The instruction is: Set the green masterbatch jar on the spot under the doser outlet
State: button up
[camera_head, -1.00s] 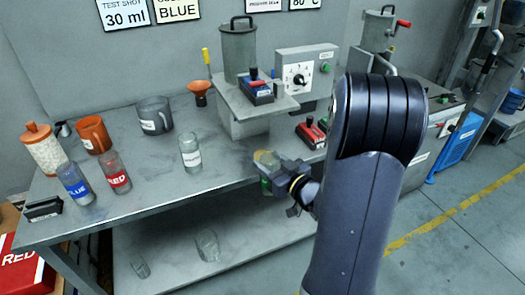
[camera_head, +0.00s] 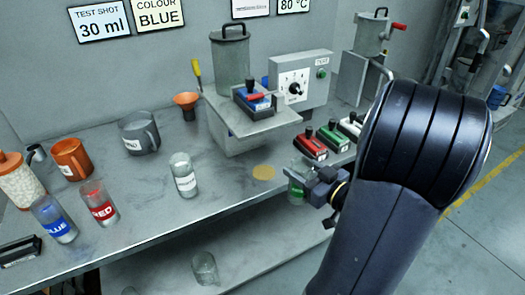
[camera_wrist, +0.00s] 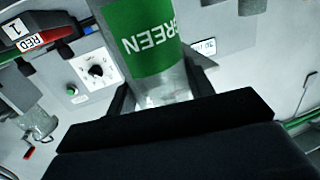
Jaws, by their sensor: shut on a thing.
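The clear jar with a green label (camera_head: 297,190) is held in my gripper (camera_head: 313,188) at the bench's front edge. In the wrist view the jar (camera_wrist: 150,45) stands between the two fingers (camera_wrist: 163,85), its label reading GREEN. A round yellow spot (camera_head: 264,172) lies bare on the bench, just left of the jar and in front of the doser (camera_head: 240,125). The jar is apart from the spot in the picture; its height over the bench is hard to tell. The doser carries a grey lidded hopper (camera_head: 231,62) and a blue block (camera_head: 254,100). Its outlet is not clearly visible.
A clear jar with a white label (camera_head: 183,175) stands left of the spot. Red (camera_head: 98,203) and blue (camera_head: 54,218) labelled jars stand further left. A red block (camera_head: 311,146) and a green one (camera_head: 333,137) lie behind my gripper. The bench around the spot is clear.

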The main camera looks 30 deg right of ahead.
jog(key=x, duration=1.4)
jog(key=shift+w, duration=0.35)
jog(key=shift+f+b, duration=0.2)
jog(key=shift+b, duration=0.2)
jog(key=o, duration=1.4)
jog(key=shift+c, duration=0.2)
jog(key=shift+r, duration=0.1)
jog(key=v, duration=1.2)
jog(key=shift+r+p, duration=0.15)
jog(key=shift+p, duration=0.25)
